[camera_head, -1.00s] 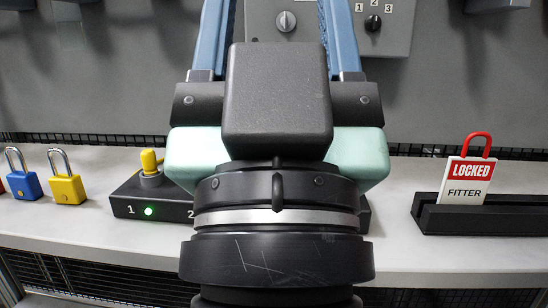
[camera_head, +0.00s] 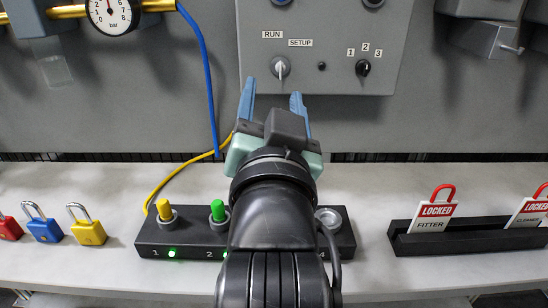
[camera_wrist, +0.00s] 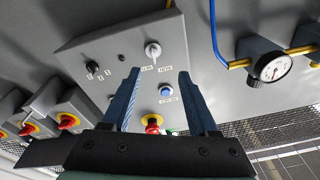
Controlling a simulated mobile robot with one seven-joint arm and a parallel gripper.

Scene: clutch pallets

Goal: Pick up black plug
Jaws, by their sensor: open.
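No black plug can be made out in either view. A black socket block (camera_head: 190,240) sits on the shelf, with a yellow plug (camera_head: 164,209) at position 1 and a green plug (camera_head: 218,211) at position 2. My arm hides the block between the green plug and that socket. My gripper (camera_head: 273,100) is open and empty, its fingers pointing at the grey panel, beyond and above the block. In the wrist view its blue fingers (camera_wrist: 159,75) are apart with nothing between them.
The control panel (camera_head: 340,20) with knobs is ahead. Red, blue (camera_head: 44,228) and yellow (camera_head: 88,229) padlocks stand left on the shelf. A black rack (camera_head: 460,238) with red-and-white tags is at right. A yellow cable (camera_head: 185,165) runs behind the block. Bare shelf shows on both sides of it.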

